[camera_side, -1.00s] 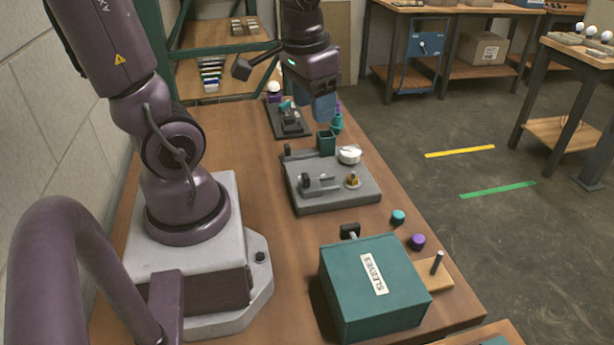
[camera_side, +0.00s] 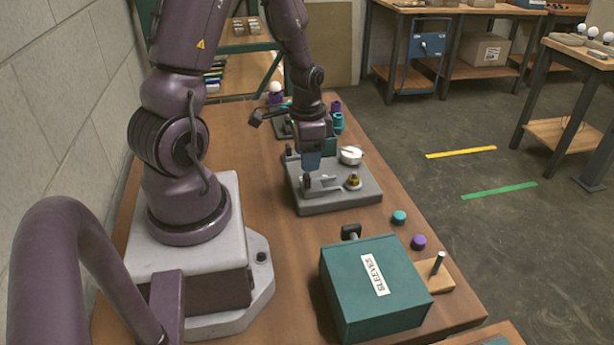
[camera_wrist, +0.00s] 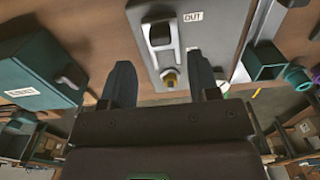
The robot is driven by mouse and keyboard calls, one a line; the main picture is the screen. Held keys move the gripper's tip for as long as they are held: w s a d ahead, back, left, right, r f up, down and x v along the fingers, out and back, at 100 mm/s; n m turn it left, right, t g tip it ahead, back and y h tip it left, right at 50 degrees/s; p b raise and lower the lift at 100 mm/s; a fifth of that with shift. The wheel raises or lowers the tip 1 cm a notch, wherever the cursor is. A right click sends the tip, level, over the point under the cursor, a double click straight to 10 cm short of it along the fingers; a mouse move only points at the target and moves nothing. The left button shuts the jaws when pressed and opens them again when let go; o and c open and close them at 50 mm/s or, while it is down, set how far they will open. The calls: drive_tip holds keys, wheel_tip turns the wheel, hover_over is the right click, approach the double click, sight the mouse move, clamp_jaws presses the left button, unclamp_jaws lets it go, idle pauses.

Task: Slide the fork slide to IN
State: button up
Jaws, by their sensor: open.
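The fork slide (camera_side: 322,184), a pale metal piece with a black knob, lies on the grey fixture plate (camera_side: 340,203). In the wrist view the fork slide (camera_wrist: 177,45) shows its black knob, with a brass fitting (camera_wrist: 170,78) at its end. An "OUT" label (camera_wrist: 193,17) is on the plate beside it; no IN label is readable. My gripper (camera_side: 310,168) is low over the plate, close to the slide's knob end. In the wrist view my gripper (camera_wrist: 163,80) is open, its fingers apart with the brass fitting appearing between them. Contact cannot be told.
A white round knob (camera_side: 350,155) stands on the plate's far right. A teal SLEEVES box (camera_side: 370,290) is nearer the camera. Teal (camera_side: 399,217) and purple (camera_side: 418,242) caps lie by the table's right edge. The teal square cup (camera_wrist: 265,62) shows in the wrist view.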

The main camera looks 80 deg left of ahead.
sight(307, 176)
drive_tip(key=shift+f, duration=3.2)
